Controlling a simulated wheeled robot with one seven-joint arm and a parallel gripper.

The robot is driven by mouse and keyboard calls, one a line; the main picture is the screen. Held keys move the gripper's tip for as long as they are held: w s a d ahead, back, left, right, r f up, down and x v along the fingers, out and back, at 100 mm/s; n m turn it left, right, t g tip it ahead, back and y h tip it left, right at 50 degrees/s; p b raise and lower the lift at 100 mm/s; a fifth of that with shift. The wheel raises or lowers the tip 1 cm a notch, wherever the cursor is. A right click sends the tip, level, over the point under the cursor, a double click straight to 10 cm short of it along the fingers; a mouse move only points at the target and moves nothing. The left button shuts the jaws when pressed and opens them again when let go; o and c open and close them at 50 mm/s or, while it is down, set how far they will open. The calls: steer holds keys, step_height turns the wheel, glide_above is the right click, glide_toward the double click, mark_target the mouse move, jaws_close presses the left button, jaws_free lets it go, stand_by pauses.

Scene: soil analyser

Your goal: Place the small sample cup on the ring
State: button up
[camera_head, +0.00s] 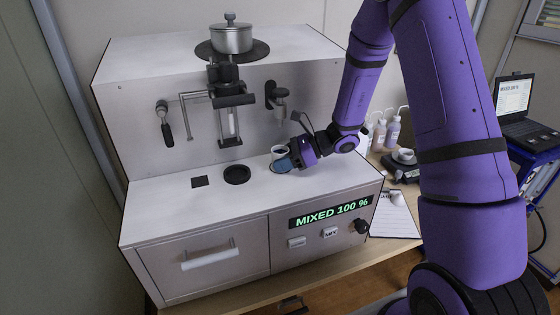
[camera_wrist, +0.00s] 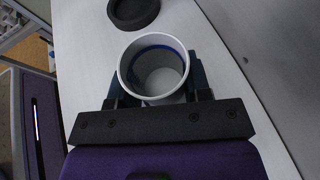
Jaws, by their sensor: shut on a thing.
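The small sample cup (camera_head: 279,152) is white with a dark blue line inside and stands upright over the right part of the analyser's white deck. In the wrist view the cup (camera_wrist: 154,66) is seen from above, between the dark fingers. My gripper (camera_head: 284,162) is shut on the cup. I cannot tell whether the cup's base touches the deck. The ring (camera_head: 237,174) is black and round, lying on the deck to the left of the cup. In the wrist view the ring (camera_wrist: 133,11) is at the top, beyond the cup and apart from it.
A metal pot (camera_head: 231,38) on a dark disc stands above a clamped tube (camera_head: 230,122). A spout with a handle (camera_head: 278,97) sticks out behind the cup. Bottles (camera_head: 387,130) stand at right. The deck between cup and ring is clear.

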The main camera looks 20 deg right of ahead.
steer(key=shift+w+d, duration=0.15)
steer(key=shift+w, duration=0.1)
steer(key=o, duration=1)
steer(key=v, duration=1)
steer(key=shift+s+d+r, duration=0.1)
steer(key=shift+d+r, duration=0.1)
steer(key=shift+d, duration=0.15)
